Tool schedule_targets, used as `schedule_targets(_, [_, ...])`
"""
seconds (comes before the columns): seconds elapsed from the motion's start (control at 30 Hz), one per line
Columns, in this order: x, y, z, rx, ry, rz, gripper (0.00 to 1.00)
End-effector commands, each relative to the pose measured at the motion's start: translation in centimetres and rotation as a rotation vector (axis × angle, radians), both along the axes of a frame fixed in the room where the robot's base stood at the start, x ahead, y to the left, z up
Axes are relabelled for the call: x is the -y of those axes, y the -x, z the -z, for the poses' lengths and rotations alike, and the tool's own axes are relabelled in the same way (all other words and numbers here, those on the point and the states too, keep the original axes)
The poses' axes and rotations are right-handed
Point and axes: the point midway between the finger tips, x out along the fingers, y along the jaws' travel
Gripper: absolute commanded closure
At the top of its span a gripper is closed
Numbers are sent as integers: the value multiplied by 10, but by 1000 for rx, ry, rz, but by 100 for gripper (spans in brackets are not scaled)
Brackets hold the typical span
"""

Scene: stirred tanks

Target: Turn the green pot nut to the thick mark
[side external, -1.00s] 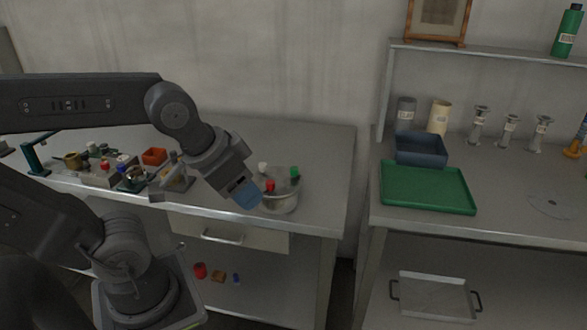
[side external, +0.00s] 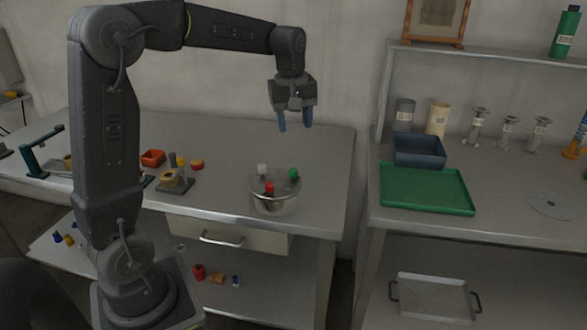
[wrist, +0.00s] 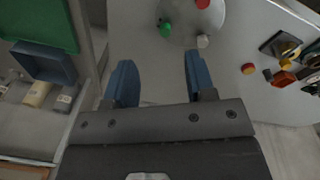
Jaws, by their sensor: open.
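The tank (side external: 274,202) is a round grey metal pot on the left bench. Three coloured nuts sit around its top: the green pot nut (side external: 293,173) at the right, a red one (side external: 269,188) at the front and a white one (side external: 262,169) at the back left. My gripper (side external: 296,128) is open and empty, pointing down high above the bench behind the tank. In the wrist view the green nut (wrist: 166,30) shows beyond the spread blue fingers (wrist: 158,82), apart from them. The thick mark cannot be made out.
An orange bin (side external: 153,158) and small fixtures (side external: 174,180) stand left of the tank. Across a gap, the right bench holds a green tray (side external: 428,188) and a blue bin (side external: 419,150).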

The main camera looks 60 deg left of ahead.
Motion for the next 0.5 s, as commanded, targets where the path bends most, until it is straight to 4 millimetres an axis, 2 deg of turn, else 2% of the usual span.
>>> schedule_targets(0.03, [-16,-11,9,-26,15,-79,50])
schedule_targets(0.1, [-33,-21,18,-50,30,-172,50])
schedule_targets(0.2, [-50,-31,27,-75,43,-265,50])
schedule_targets(0.3, [-58,-35,33,-85,50,-313,50])
schedule_targets(0.5, [-60,-35,50,-92,52,-324,50])
